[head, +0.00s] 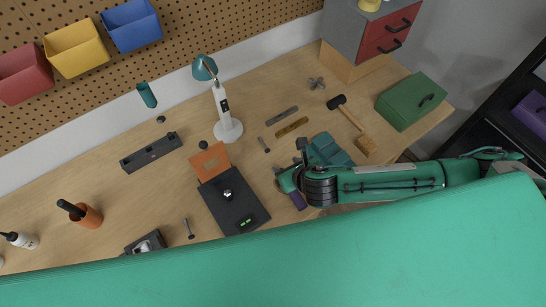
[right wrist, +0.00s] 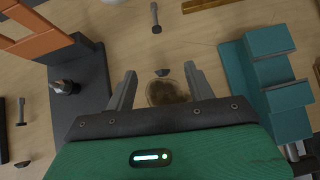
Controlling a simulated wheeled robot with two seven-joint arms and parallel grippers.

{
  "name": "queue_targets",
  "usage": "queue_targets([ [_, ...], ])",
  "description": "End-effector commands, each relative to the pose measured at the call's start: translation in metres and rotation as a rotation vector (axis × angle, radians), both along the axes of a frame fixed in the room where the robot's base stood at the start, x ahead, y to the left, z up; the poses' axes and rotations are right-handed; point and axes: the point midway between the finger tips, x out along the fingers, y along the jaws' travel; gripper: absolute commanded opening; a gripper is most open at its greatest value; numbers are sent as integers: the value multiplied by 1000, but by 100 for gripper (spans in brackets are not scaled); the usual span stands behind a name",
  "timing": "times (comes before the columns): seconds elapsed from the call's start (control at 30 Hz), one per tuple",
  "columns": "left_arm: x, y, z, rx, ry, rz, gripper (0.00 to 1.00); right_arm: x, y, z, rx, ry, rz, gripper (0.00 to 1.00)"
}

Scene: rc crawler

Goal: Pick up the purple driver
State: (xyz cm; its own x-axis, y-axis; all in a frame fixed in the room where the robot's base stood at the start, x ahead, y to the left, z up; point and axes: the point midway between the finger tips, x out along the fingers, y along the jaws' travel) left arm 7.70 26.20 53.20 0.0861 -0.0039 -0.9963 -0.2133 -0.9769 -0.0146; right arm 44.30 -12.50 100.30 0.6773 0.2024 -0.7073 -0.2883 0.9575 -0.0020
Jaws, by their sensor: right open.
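A purple piece (head: 297,200), which looks like the purple driver, shows beside my right gripper on its near side in the head view. The gripper and wrist hide part of it, and I cannot make out its tip. No purple shows in the right wrist view. My right gripper (head: 284,173) is low over the bench between the black tray and the teal block. In the right wrist view the gripper (right wrist: 160,74) is open, its two fingers apart. Between them are a small dark piece (right wrist: 162,72) and a round brown patch (right wrist: 168,91). My left gripper is out of view.
The black tray (head: 222,214) with an orange flap (head: 209,161) stands left of the gripper. The teal stepped block (head: 332,151) stands close on its right. Bolts, bars and a mallet (head: 350,115) lie behind. A white lamp (head: 226,125) stands farther back.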

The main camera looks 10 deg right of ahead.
Motion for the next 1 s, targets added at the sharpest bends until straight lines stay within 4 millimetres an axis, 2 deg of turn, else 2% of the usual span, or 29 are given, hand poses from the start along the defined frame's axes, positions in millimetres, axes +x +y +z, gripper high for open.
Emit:
queue_targets([
  [0.2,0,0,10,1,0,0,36,22,7,-21,0,0,-1,54],
  [0.57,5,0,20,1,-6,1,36,35,12,-34,2,-1,-1,54],
  [0.77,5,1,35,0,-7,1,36,50,17,-49,1,0,-1,54],
  [1.0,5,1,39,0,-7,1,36,63,21,-65,2,-1,-1,54],
])
